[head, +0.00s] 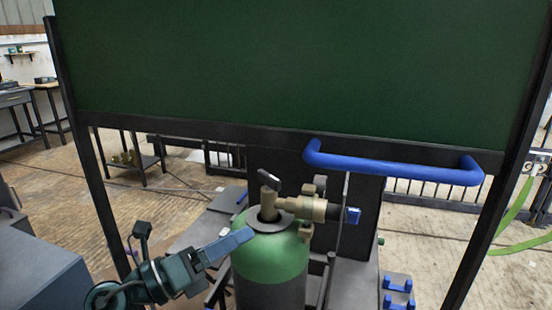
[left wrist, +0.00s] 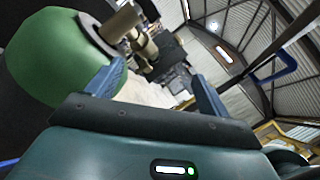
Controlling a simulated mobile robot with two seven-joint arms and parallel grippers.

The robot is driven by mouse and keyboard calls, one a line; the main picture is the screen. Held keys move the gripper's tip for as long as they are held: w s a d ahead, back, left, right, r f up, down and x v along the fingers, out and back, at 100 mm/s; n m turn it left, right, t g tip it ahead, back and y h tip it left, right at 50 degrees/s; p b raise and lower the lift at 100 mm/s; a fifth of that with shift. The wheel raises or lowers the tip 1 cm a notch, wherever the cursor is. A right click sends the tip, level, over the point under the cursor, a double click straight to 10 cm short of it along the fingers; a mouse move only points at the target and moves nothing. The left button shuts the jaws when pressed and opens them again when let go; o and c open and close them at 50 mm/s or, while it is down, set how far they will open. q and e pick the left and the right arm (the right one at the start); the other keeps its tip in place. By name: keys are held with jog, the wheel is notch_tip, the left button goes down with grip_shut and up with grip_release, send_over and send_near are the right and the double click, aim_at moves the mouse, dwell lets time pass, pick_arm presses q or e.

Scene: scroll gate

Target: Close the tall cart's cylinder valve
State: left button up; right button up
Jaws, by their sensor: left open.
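The cart's gas cylinder (head: 270,262) has a green shoulder and a grey lower body, and stands upright in the head view. Its brass valve (head: 268,203) rises from a grey collar, with a dark tilted handle (head: 277,185) on top. A brass fitting (head: 312,208) with a blue end (head: 353,215) extends to the right. My left gripper (head: 238,242) is open, its blue fingers at the left front of the green shoulder, below the valve. In the left wrist view, the cylinder (left wrist: 48,58) and valve (left wrist: 120,28) lie beyond the left finger; nothing is between the fingers. My right gripper is not in view.
A large dark green panel (head: 290,65) in a black frame stands above and behind the cylinder. A blue bar handle (head: 395,168) crosses at its lower right. Blue brackets (head: 398,292) sit low at right. A small table (head: 135,160) stands farther back left.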

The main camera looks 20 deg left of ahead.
aim_at(266, 177)
pick_arm(q)
jog(key=w+a+r+m+y+p, duration=0.2)
jog(key=w+a+r+m+y, duration=0.1)
jog(key=w+a+r+m, duration=0.25)
jog(key=shift+m+g, duration=0.3)
jog(key=shift+m, duration=0.55)
jog(key=x, duration=0.4)
jog(key=d+p+x, duration=0.1)
jog(key=x, duration=0.3)
jog(key=s+p+x, duration=0.1)
jog(key=x, duration=0.4)
jog(key=shift+d, duration=0.2)
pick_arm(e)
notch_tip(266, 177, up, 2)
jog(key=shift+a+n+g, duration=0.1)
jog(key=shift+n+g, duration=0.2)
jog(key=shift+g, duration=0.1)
pick_arm(q)
jog(key=shift+c, duration=0.3)
